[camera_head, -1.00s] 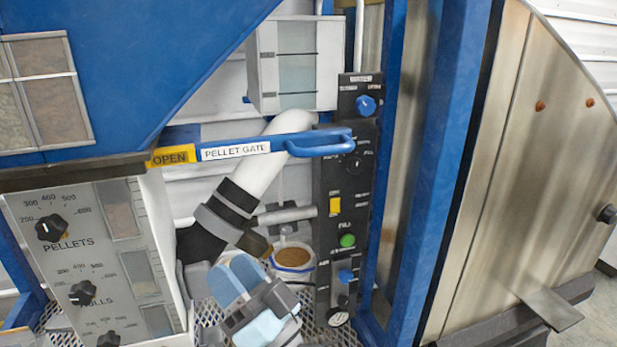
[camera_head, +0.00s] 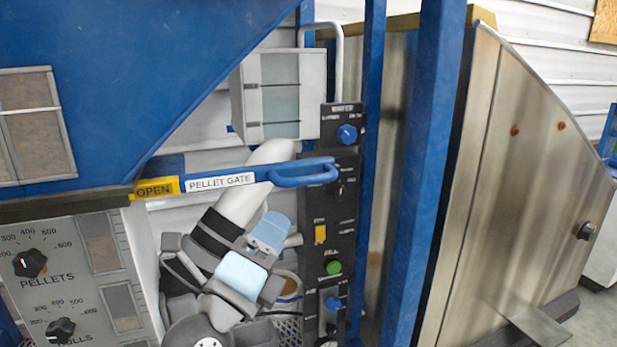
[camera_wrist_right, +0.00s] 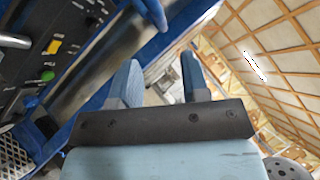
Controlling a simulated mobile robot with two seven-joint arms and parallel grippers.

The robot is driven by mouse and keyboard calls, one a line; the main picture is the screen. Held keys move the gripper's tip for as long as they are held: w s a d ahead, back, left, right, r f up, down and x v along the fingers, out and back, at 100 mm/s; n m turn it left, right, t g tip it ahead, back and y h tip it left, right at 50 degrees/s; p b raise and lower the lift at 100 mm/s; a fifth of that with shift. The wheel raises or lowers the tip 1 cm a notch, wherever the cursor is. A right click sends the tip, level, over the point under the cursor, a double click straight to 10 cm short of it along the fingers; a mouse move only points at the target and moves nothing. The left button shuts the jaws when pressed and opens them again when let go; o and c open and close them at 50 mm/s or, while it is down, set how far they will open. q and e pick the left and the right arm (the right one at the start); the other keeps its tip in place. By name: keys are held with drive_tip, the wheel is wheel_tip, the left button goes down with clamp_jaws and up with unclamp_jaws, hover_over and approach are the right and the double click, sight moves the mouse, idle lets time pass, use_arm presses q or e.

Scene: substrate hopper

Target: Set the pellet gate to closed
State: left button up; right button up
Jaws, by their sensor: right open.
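The pellet gate (camera_head: 222,181) is a blue flat bar with a white "PELLET GATE" label and a looped blue handle (camera_head: 305,173) at its right end. It sticks out to the right from under the blue hopper, and a yellow "OPEN" tag (camera_head: 156,189) shows on it. My right gripper (camera_head: 268,232) is below the handle, apart from it, with light blue fingers pointing up. In the right wrist view its two fingers (camera_wrist_right: 160,82) are spread with nothing between them. A blue bar, likely the handle, shows at the top there (camera_wrist_right: 152,12). My left gripper is not in view.
A blue post (camera_head: 430,170) and a steel hopper (camera_head: 530,190) are further right. A grey dial panel (camera_head: 65,270) is at lower left.

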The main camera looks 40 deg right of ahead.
sight(305, 185)
drive_tip(key=p+x, duration=0.2)
drive_tip(key=x, duration=0.8)
drive_tip(key=shift+d+r, duration=0.1)
drive_tip(key=shift+x, duration=0.8)
clamp_jaws()
